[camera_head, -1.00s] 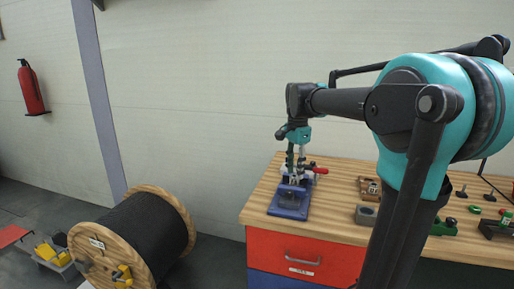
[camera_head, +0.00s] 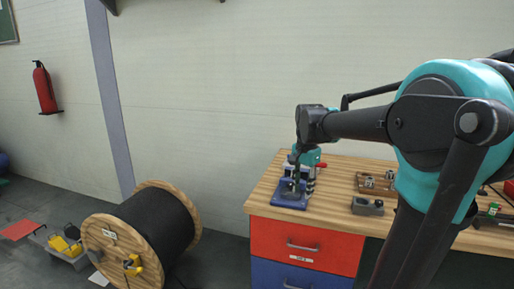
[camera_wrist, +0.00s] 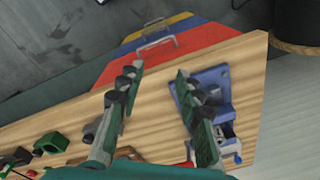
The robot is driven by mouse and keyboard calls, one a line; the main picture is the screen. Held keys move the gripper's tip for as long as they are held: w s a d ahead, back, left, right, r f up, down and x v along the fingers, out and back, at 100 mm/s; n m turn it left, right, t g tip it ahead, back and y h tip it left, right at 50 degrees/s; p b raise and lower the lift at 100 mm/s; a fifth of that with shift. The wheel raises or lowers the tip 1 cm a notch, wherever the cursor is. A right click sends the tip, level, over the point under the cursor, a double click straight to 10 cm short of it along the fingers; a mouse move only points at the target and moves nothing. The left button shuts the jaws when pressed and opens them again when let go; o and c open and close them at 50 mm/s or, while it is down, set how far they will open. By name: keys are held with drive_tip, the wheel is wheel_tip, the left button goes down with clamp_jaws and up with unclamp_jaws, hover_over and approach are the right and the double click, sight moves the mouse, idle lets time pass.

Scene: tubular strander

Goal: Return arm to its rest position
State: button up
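My gripper (camera_wrist: 155,105) shows in the wrist view with its two green and black fingers spread apart and nothing between them. It hangs over the wooden workbench top (camera_wrist: 150,108). In the head view my gripper (camera_head: 297,172) is small and partly lost against the blue-based bench device (camera_head: 292,192), so its exact height over the bench is hard to tell. The same blue device (camera_wrist: 213,95) lies beside and partly behind the right finger in the wrist view. My arm is raised and bent, reaching across the right side of the head view.
Small metal and green tools, including a grey block (camera_head: 367,207), lie on the bench to the right. Red and blue drawers (camera_head: 303,248) are below. A cable reel (camera_head: 140,240) stands on the floor at left. A red extinguisher (camera_head: 44,90) hangs on the wall.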

drive_tip(key=s+d+f+n+t, duration=0.3)
drive_tip(key=s+f+n, duration=0.7)
drive_tip(key=s+f, duration=0.7)
wheel_tip(320, 180, down, 3)
drive_tip(key=shift+d+f, duration=0.1)
drive_tip(key=shift+d, duration=0.35)
drive_tip(key=shift+c, duration=0.2)
idle(0.3)
